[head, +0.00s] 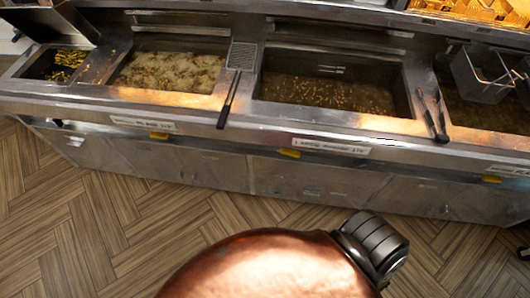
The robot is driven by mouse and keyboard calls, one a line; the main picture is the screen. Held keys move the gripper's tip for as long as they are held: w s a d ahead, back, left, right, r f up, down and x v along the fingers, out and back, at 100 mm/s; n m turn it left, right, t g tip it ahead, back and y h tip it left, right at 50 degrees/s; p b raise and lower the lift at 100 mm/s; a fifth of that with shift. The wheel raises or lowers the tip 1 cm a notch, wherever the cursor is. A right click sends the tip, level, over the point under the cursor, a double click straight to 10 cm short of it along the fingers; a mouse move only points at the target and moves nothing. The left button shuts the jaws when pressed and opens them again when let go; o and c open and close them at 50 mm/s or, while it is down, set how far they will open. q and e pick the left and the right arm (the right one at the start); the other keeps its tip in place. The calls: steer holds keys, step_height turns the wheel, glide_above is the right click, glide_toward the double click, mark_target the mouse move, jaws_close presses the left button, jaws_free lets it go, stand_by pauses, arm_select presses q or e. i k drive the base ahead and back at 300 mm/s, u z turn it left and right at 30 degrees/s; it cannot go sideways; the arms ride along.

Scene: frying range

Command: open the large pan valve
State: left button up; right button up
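A wide frying pan of oil (335,93) with floating crumbs sits in the middle of the steel range. A white label (330,146) on the front edge below it seems to read "LARGE", though the small print is hard to make out. A small yellow piece (289,153) sticks out under the left end of this label; it may be the valve handle, and I cannot tell its position. Similar yellow pieces show under the left pan (158,136) and at the right (491,179). Neither of my grippers is in view.
A skimmer (241,58) lies across the divider left of the middle pan, its handle over the front edge. Tongs (431,113) rest to its right. A wire basket (482,73) stands farther right. Closed cabinet doors (300,181) line the front. The wood floor (75,220) is clear.

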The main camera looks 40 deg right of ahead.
mark_target(287, 151)
steer(key=u, duration=0.9)
steer(key=i, duration=1.5)
steer(key=z, duration=3.6)
